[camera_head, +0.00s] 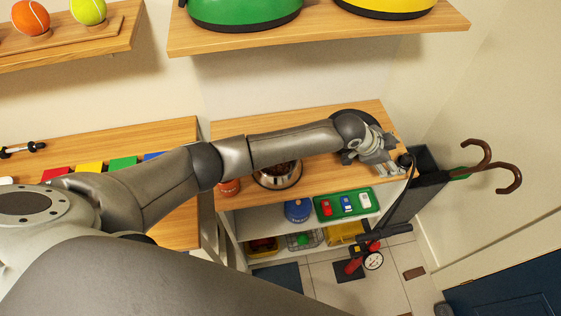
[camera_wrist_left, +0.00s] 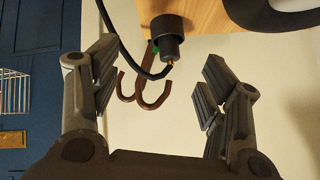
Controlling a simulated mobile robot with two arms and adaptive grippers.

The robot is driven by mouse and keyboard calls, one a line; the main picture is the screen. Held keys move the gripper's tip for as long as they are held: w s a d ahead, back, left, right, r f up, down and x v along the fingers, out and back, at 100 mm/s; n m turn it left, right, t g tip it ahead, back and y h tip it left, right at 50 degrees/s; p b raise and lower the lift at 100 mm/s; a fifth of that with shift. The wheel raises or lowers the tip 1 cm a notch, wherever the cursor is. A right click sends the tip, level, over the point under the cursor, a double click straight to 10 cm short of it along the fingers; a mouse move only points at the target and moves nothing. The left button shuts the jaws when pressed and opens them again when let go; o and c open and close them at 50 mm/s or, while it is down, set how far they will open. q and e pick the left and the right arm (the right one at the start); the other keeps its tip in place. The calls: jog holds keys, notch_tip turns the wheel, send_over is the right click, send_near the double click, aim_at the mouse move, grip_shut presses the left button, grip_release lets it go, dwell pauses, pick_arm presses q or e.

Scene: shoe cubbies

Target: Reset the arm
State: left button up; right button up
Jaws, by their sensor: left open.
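My left arm (camera_head: 290,150) reaches across the head view from the left, over the wooden top of the shoe cubby (camera_head: 240,130). My left gripper (camera_head: 382,160) is over the right end of that top. In the left wrist view the gripper (camera_wrist_left: 158,90) shows its two fingers spread wide apart, with nothing held between them. Beyond the fingers, a dark cylinder with a black cord (camera_wrist_left: 166,38) and curved brown handles (camera_wrist_left: 143,92) show through the gap. My right gripper is in neither view.
A steel bowl (camera_head: 278,181) stands below my forearm. A green tray of toy cars (camera_head: 346,204) is in the cubby. A dark umbrella stand (camera_head: 424,184) is right of the gripper. A floor pump (camera_head: 366,262) stands in front. A wall shelf (camera_head: 340,37) hangs above.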

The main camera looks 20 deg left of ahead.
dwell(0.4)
pick_arm(q)
jog(key=s+a+f+n+g, duration=0.1)
jog(key=s+n, duration=0.1)
jog(key=s, duration=0.5)
jog(key=s+a+f+n, duration=0.1)
jog(key=s, duration=0.5)
jog(key=s+a+n+g+y, duration=0.1)
jog(key=s+a+n+y, duration=0.35)
jog(key=s+a, duration=0.75)
jog(key=s+a+n+y, duration=0.4)
jog(key=s+a, duration=0.5)
jog(key=a, duration=0.6)
notch_tip(320, 180, down, 26)
jog(key=s+g+h, duration=0.1)
jog(key=g+h, duration=0.1)
jog(key=s+a+f, duration=0.2)
jog(key=s+f, duration=1.4)
jog(key=s, duration=0.1)
jog(key=shift+a+f+g+y, duration=0.15)
jog(key=shift+f+g+y, duration=0.05)
jog(key=shift+g+y, duration=0.2)
